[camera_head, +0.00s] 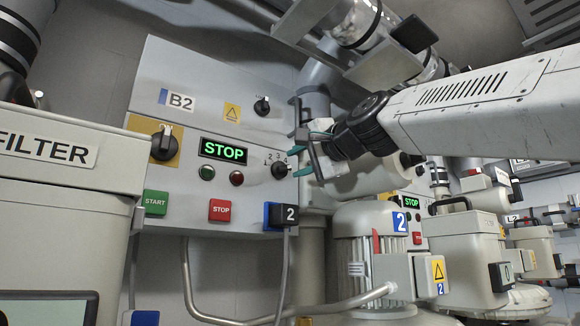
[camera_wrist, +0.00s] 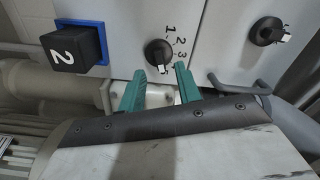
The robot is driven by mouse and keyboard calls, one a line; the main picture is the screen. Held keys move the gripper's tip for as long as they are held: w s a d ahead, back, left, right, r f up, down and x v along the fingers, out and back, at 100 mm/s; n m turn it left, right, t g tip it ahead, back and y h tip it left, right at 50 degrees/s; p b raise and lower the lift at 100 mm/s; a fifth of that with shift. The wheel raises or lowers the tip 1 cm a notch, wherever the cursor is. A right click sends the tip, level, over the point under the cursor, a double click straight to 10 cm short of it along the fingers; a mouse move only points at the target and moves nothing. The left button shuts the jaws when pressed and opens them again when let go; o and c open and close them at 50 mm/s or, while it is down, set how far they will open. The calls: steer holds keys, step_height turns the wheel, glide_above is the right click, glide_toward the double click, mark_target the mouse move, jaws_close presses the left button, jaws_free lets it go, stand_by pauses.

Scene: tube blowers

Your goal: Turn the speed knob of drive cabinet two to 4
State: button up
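Drive cabinet two (camera_head: 215,75) is a grey panel labelled B2, with a green STOP display (camera_head: 223,151). Its speed knob (camera_head: 281,170) is small, round and black, right of the display, with numbers beside it. In the wrist view the knob (camera_wrist: 158,52) shows a white pointer at its lower right and the numbers 1, 2 and 3; any 4 cannot be made out. My gripper (camera_head: 293,163) has its teal fingers apart and empty, just right of the knob. In the wrist view my gripper (camera_wrist: 160,69) has its fingertips either side of the knob's lower edge, seemingly short of it.
Another black knob (camera_head: 262,106) sits above. A yellow-backed rotary switch (camera_head: 163,142), green START button (camera_head: 155,203) and red STOP button (camera_head: 220,210) are left. A black plug marked 2 (camera_head: 289,214) juts out below the speed knob. A motor (camera_head: 365,235) stands lower right.

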mark_target(285, 166)
steer(key=shift+x, duration=1.55)
jaws_close()
steer(key=shift+n, duration=0.3)
steer(key=shift+s+a+n, duration=0.1)
steer(key=shift+n, duration=2.9)
steer(key=shift+r, duration=0.1)
